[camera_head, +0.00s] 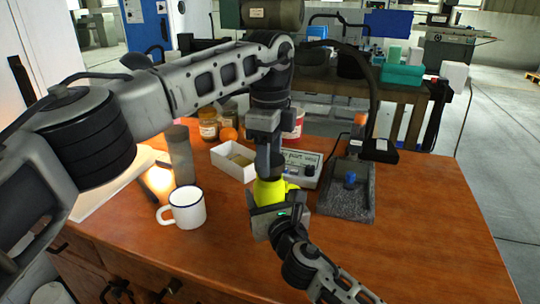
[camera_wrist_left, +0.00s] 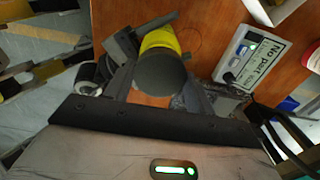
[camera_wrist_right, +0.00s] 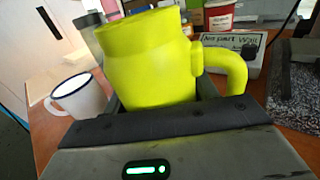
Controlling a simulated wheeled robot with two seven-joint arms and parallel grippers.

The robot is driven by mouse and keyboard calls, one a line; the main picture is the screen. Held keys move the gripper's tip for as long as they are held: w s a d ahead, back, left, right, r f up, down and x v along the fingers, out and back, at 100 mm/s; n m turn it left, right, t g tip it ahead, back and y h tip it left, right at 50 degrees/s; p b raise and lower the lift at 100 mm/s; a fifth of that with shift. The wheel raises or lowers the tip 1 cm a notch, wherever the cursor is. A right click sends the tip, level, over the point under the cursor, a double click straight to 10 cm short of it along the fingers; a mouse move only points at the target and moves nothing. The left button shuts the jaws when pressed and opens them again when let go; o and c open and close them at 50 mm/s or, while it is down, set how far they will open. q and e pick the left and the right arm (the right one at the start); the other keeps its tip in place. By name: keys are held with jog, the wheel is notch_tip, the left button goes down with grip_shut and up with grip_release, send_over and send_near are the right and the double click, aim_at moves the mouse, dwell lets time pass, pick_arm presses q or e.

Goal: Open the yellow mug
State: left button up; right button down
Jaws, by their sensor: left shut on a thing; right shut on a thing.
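The yellow mug (camera_head: 265,191) is near the middle of the wooden table, between my two grippers. In the right wrist view the mug (camera_wrist_right: 150,65) fills the middle, with its handle to the right. My right gripper (camera_head: 270,217) is shut on the mug's body from the near side. My left gripper (camera_head: 269,168) comes down from above and is shut at the mug's top. In the left wrist view a dark grey round lid (camera_wrist_left: 161,73) sits between its fingers, with yellow behind it. I cannot tell whether the lid touches the rim, or whether the mug rests on the table.
A white mug with a dark rim (camera_head: 184,209) stands to the left. Behind are a white open box (camera_head: 228,163), a grey labelled control box (camera_head: 305,160), and jars (camera_head: 208,124). A dark stone base with a blue knob (camera_head: 345,197) is right. The table's front right is clear.

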pick_arm(q)
jog(key=shift+r, duration=1.9)
pick_arm(e)
jog(key=shift+c, duration=1.9)
grip_release()
